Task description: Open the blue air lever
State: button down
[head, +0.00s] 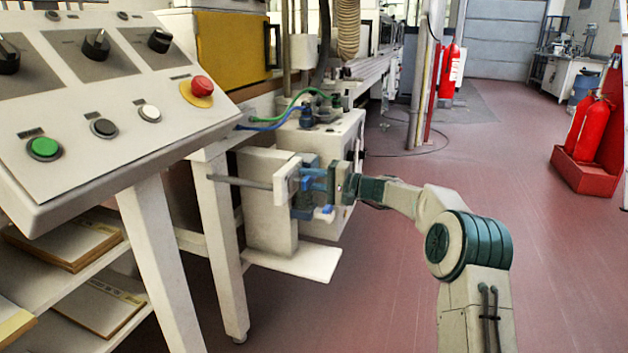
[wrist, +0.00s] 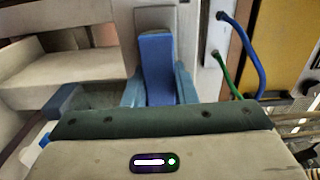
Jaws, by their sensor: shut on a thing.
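The blue air lever (wrist: 157,62) shows in the wrist view as a flat blue bar, upright in the picture, with its top end at a grey mount. The fingers of my gripper (wrist: 158,92) stand on both sides of its lower part and are shut on it. In the head view my gripper (head: 322,183) is at the beige unit beside the bench, reaching in from the right. Small blue parts show around the fingers there, and I cannot tell the lever apart from them. The gripper hides part of the unit.
A beige block with a ledge (head: 300,262) stands just left of and below my gripper. The control panel (head: 105,115) with knobs and buttons is at the left. Blue and green hoses (head: 280,118) run above the unit. Red extinguishers (head: 590,128) stand far right. The floor (head: 400,290) between is open.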

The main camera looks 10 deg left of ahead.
jog(key=c, duration=1.2)
grip_release()
jog(key=shift+o, duration=0.2)
jog(key=p+v, duration=0.3)
jog(key=v, duration=1)
jog(key=shift+d+p, duration=0.35)
jog(key=shift+d, duration=0.05)
